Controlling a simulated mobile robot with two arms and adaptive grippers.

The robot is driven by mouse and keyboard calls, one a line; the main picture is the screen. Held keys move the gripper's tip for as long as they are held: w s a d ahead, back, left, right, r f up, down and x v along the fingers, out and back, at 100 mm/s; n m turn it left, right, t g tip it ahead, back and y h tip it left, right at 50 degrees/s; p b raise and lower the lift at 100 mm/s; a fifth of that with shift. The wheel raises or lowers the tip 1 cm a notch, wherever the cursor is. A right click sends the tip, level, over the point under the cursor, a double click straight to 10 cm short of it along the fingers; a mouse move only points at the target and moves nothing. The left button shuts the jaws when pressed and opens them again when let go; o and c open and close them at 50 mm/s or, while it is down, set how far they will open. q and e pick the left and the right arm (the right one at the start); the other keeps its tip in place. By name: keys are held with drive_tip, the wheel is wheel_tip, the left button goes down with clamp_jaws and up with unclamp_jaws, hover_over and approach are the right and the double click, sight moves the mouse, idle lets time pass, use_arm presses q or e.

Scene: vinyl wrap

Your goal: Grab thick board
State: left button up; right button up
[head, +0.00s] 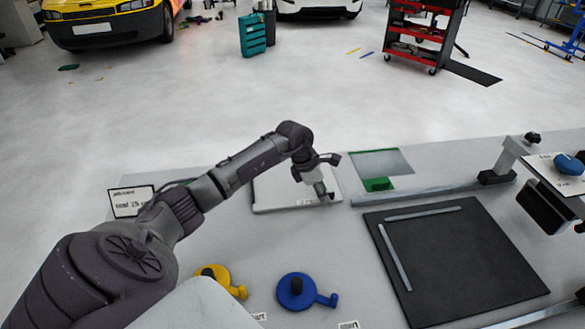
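A flat white board (275,193) lies on the workbench left of centre, partly covered by my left arm and gripper. I cannot tell for sure that it is the thick board. My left gripper (325,194) points down over the right part of this white board, close to its surface. Its fingertips are small and dark here, so I cannot tell whether they are open or touching the board. My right gripper is not seen. A large black board or mat (455,265) with two grey strips lies to the right.
A small sign (131,201) stands at the bench's left. A yellow tool (220,279) and a blue tool (297,291) lie in front. A green and grey panel (380,184) lies behind a metal rail (420,194). A raised stand (552,180) occupies the right.

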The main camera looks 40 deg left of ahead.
use_arm(q)
drive_tip(key=shift+w+d+f, duration=0.15)
drive_tip(key=shift+w+f, duration=0.1)
drive_tip(key=shift+f, duration=0.3)
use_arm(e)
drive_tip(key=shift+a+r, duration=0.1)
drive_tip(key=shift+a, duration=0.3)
use_arm(q)
clamp_jaws()
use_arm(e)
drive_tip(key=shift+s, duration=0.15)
use_arm(q)
drive_tip(key=shift+r, duration=0.1)
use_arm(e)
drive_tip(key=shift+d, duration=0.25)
use_arm(q)
drive_tip(key=shift+r, duration=0.1)
